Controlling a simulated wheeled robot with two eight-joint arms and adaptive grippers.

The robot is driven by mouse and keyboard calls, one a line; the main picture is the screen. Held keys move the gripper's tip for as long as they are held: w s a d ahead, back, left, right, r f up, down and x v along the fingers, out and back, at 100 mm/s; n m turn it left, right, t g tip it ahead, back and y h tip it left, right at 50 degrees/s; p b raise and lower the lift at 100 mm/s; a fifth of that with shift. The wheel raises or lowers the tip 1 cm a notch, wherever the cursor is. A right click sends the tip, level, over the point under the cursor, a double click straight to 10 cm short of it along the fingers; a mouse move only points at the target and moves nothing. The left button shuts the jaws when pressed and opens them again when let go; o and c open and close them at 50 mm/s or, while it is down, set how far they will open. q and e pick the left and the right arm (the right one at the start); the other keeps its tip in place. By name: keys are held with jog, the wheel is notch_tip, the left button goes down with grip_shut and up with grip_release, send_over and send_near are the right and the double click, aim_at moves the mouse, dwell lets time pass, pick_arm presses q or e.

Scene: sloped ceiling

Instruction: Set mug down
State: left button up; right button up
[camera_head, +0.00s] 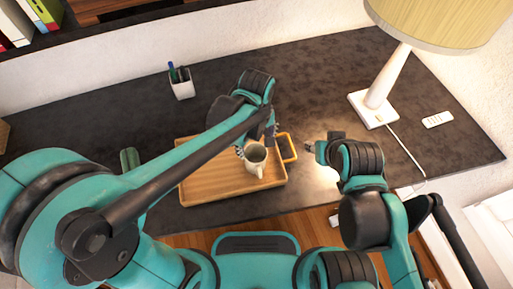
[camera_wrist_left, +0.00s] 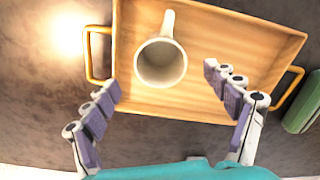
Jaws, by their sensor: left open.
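A white mug (camera_head: 255,158) stands upright at the right end of a wooden tray (camera_head: 215,188) on the dark desk. In the left wrist view the mug (camera_wrist_left: 162,62) is seen from above over the tray (camera_wrist_left: 240,42), its handle pointing to the top of the picture. My left gripper (camera_wrist_left: 161,85) is open, its fingers apart on either side of the mug without visible contact. In the head view the left gripper (camera_head: 257,142) is right at the mug, partly hidden by the arm. My right gripper (camera_head: 315,148) is right of the tray, away from the mug; its jaws are unclear.
A lamp (camera_head: 374,108) and a white power strip (camera_head: 437,119) are at the right, with a cord across the desk. The back middle of the desk is clear.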

pick_arm(q)
jog(key=shift+r, duration=0.95)
jog(key=s+a+r+m+t, duration=0.2)
jog(key=a+m+t, duration=0.1)
jog(key=a, duration=0.6)
jog(key=s+a+r+m+t, duration=0.2)
jog(key=a+r+m+t, duration=0.1)
jog(key=a, duration=0.6)
jog(key=shift+s+a+r+m+t, duration=0.25)
jog(key=shift+s+m+t, duration=0.15)
jog(key=shift+m+t, duration=0.2)
